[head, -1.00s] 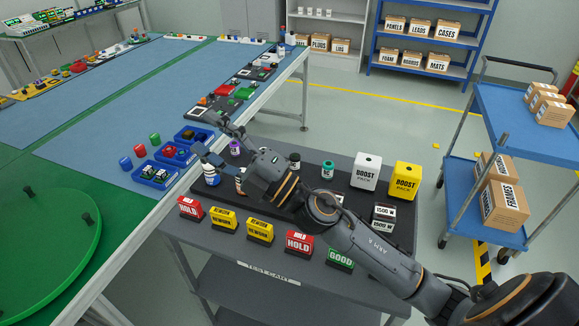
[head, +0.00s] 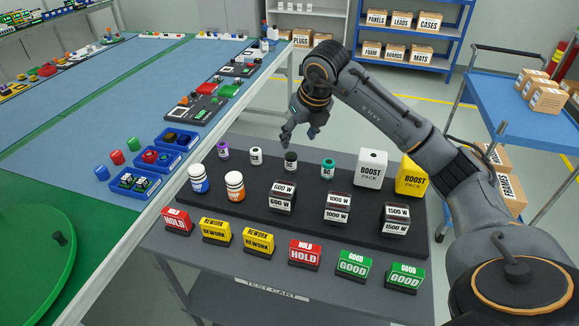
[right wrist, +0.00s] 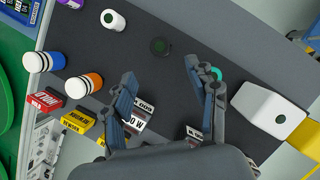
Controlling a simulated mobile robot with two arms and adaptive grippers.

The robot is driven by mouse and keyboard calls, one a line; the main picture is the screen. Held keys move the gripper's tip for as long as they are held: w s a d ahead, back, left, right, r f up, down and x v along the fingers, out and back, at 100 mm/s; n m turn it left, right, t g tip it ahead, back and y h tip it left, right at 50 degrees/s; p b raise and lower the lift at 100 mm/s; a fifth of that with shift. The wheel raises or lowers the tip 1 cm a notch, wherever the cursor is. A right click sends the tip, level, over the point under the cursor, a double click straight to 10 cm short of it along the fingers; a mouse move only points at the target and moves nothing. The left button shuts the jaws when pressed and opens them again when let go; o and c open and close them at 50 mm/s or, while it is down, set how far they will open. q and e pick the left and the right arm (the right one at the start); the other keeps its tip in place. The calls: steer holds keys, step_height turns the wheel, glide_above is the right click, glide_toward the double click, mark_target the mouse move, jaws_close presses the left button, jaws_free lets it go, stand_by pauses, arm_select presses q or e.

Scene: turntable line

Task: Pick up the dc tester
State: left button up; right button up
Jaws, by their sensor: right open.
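Small labelled cylinders stand in a row at the back of the dark mat on the cart: a purple one (head: 223,151), a white one (head: 256,156), a black one (head: 290,162) and a teal one (head: 327,168). Their labels are too small to read surely, so I cannot tell which is the dc tester. My right gripper (head: 299,139) is open and empty above and behind the black one. In the right wrist view the black cylinder (right wrist: 160,46) shows beyond the gap between the open fingers (right wrist: 160,70); the right finger partly covers the teal one (right wrist: 216,74). My left gripper is out of view.
Blue-banded and orange-banded bottles (head: 235,186), black wattage blocks (head: 338,207) and white and yellow boost packs (head: 371,169) share the mat. HOLD, REWORK and GOOD blocks (head: 305,253) line the cart's front. Blue bins (head: 175,139) sit on the table at left.

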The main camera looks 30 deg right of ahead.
mark_target(293, 156)
steer(key=x, duration=0.6)
steer(key=shift+w+f+p, duration=0.1)
steer(key=shift+f+p, duration=0.25)
steer(key=shift+p+x, duration=0.75)
steer(key=shift+x, duration=1.95)
steer(key=shift+d, duration=0.1)
jaws_close()
